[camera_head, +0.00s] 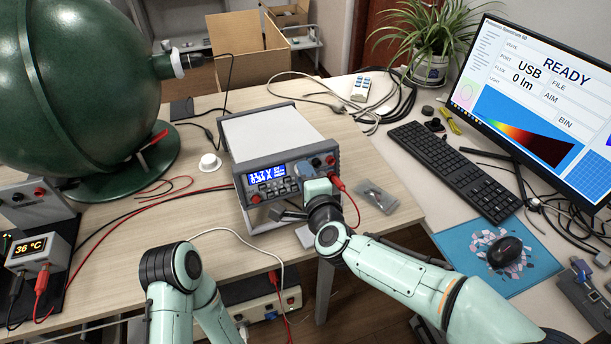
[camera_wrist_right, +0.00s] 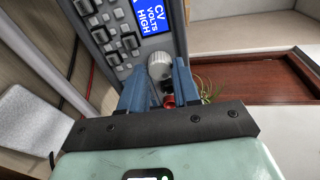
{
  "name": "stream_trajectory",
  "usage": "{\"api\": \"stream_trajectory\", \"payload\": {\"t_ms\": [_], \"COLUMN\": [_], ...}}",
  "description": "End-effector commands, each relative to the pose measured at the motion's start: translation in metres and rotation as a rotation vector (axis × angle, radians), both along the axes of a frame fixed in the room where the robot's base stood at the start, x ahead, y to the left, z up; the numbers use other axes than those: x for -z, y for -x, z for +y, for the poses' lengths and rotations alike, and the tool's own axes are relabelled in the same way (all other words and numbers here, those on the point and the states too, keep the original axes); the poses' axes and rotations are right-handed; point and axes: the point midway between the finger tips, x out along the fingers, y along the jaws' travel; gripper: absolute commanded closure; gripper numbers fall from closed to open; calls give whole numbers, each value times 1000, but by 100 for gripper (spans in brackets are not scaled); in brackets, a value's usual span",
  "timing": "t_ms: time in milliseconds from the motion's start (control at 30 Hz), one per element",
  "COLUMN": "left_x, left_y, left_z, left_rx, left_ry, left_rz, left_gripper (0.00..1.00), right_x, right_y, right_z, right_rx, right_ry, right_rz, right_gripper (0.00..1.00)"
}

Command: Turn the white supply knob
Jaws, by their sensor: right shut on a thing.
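The white supply knob (camera_wrist_right: 159,66) is on the front panel of the grey power supply, beside its blue display, in the right wrist view. My right gripper (camera_wrist_right: 159,78) is shut on it, with one blue finger on each side. In the head view the power supply (camera_head: 268,133) stands on the wooden table with its blue display (camera_head: 266,176) lit. My right gripper (camera_head: 310,187) is at the right part of its front panel there and hides the knob. My left arm shows at the bottom, but its gripper is out of view.
A red lead (camera_head: 344,190) plugs into the panel close to my right gripper. A green sphere (camera_head: 85,80) stands at the left. A keyboard (camera_head: 455,170) and monitor (camera_head: 540,100) are on the right desk.

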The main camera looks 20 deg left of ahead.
Motion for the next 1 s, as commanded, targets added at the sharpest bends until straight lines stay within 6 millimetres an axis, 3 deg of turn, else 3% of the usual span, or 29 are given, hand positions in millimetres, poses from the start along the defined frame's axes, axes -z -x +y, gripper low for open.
{"api": "stream_trajectory", "payload": {"t_ms": [667,700,767,1000], "left_x": [0,0,0,0], "left_y": [0,0,0,0], "left_z": [0,0,0,0], "left_rx": [0,0,0,0], "left_ry": [0,0,0,0], "left_rz": [1,1,1,1], "left_gripper": [57,57,57,57], "right_x": [0,0,0,0], "right_y": [-1,-1,-1,0], "right_z": [-1,-1,-1,-1], "right_rx": [-11,-11,-11,-12], "right_ry": [54,54,54,54], "right_rz": [-43,-43,-43,-42], "right_gripper": [99,62,43,43]}}
